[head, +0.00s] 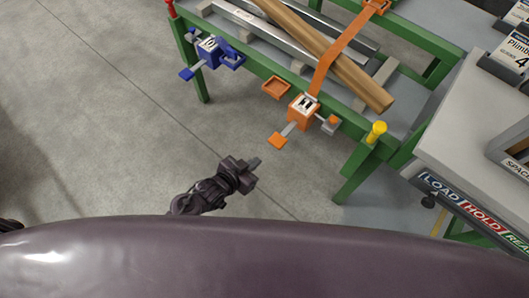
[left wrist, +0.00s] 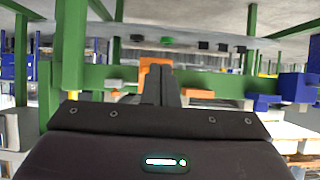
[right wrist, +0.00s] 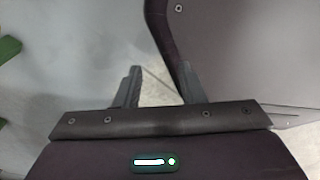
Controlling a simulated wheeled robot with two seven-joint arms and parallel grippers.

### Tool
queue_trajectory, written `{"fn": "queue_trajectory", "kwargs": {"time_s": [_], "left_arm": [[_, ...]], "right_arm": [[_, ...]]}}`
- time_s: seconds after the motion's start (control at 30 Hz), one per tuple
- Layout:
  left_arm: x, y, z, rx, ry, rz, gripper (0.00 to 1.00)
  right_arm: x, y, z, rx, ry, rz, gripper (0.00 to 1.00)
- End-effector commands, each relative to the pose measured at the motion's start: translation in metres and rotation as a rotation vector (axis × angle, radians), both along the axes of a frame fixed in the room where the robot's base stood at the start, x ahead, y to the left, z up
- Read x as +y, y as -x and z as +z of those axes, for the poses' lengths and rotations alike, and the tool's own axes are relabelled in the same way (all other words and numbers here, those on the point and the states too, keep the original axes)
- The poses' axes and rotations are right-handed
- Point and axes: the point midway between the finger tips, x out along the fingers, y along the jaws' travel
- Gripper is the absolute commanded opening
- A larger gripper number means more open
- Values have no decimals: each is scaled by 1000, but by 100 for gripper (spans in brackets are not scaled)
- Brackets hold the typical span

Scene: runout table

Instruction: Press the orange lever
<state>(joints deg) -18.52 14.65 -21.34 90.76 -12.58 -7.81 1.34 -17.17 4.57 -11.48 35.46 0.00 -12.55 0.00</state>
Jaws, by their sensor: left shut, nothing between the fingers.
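The orange lever (head: 278,139) is a flat orange paddle on a grey shank. It sticks out from an orange-and-silver unit (head: 303,111) on the green table's front rail. My left gripper (head: 256,161) is shut and empty, just in front of and below the paddle in the head view, with a small gap seen between them. In the left wrist view its closed fingers (left wrist: 161,84) point at an orange part and cover some of it; I cannot tell there whether they touch. My right gripper (right wrist: 160,88) is open and empty in the right wrist view.
An orange strap (head: 340,55) runs over a wooden beam (head: 330,58) and metal bars. A blue unit with its own lever (head: 187,74) sits farther left on the rail. A yellow knob (head: 377,130) and a grey bench (head: 455,130) lie right.

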Motion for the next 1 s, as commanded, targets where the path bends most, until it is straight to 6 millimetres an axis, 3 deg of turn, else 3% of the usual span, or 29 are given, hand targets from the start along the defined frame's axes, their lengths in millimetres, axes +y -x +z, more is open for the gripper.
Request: {"fn": "queue_trajectory", "kwargs": {"time_s": [0.2,0.77,0.87,0.97,1.0], "left_arm": [[13,19,5,1,1,0,0],[14,20,6,-1,2,1,0],[15,20,5,1,1,2,0],[19,22,-5,17,-9,12,0],[23,23,-12,31,-17,22,0]], "right_arm": [[0,0,1,0,0,0,36],[0,0,1,1,0,-1,36],[0,-1,1,-2,0,0,27],[-1,-21,4,-27,-10,0,14],[-1,-36,7,-48,-21,1,9]]}}
